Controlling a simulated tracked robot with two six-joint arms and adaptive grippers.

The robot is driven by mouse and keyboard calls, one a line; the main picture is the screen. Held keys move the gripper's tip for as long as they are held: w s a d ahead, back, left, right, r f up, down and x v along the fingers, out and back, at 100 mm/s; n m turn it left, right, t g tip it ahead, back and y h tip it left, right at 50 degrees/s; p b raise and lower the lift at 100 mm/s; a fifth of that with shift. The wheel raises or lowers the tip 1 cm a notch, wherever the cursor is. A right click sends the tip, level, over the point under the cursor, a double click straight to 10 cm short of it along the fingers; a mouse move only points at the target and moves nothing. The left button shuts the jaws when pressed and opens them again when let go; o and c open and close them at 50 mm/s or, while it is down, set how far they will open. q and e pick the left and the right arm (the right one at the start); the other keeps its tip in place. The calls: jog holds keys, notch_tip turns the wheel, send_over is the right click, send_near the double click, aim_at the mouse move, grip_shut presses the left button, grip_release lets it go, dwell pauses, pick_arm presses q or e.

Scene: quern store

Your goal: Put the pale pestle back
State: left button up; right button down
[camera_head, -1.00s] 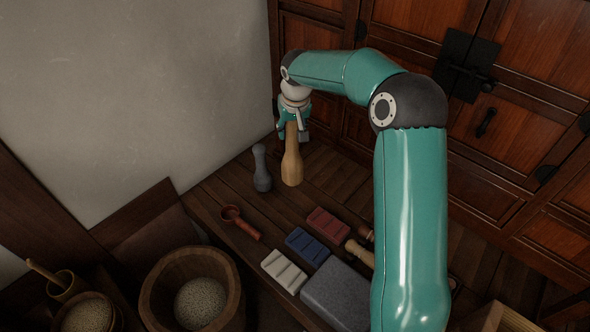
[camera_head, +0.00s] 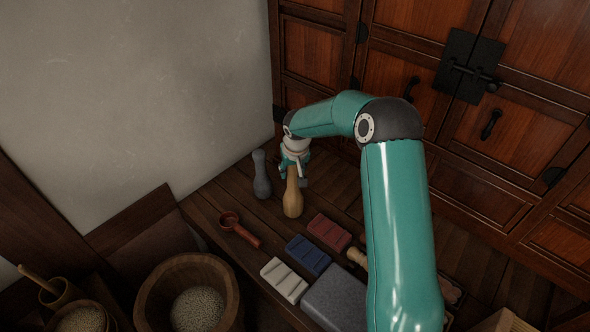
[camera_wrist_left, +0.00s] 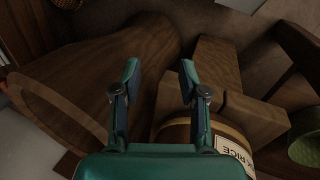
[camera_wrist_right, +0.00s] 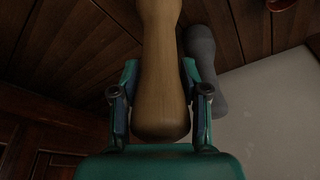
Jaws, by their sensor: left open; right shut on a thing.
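The pale pestle (camera_head: 293,199) is light wood with a narrow waist and a wide lower end. My right gripper (camera_head: 293,170) is shut on its upper part from above. The pestle looks upright over the bench; I cannot tell whether its foot touches the boards. In the right wrist view the pale pestle (camera_wrist_right: 161,85) lies between both fingers. A grey pestle (camera_head: 261,177) stands just left of it, and also shows in the right wrist view (camera_wrist_right: 207,75). My left gripper (camera_wrist_left: 158,80) is open and empty in the left wrist view.
A red-brown scoop (camera_head: 239,229) and red (camera_head: 329,232), blue (camera_head: 308,254) and white (camera_head: 284,279) grooved blocks lie in front. A grey stone block (camera_head: 340,298) is nearer. A wooden tub (camera_head: 160,290) holds grain. Wall and cabinet (camera_head: 420,70) close the back.

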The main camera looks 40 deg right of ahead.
dwell(0.3)
jog(key=c, duration=0.6)
grip_release()
jog(key=p+v, duration=0.1)
jog(key=v, duration=1.1)
jog(key=shift+s+p, duration=0.1)
jog(key=shift+p, duration=0.2)
jog(key=shift+a, duration=0.1)
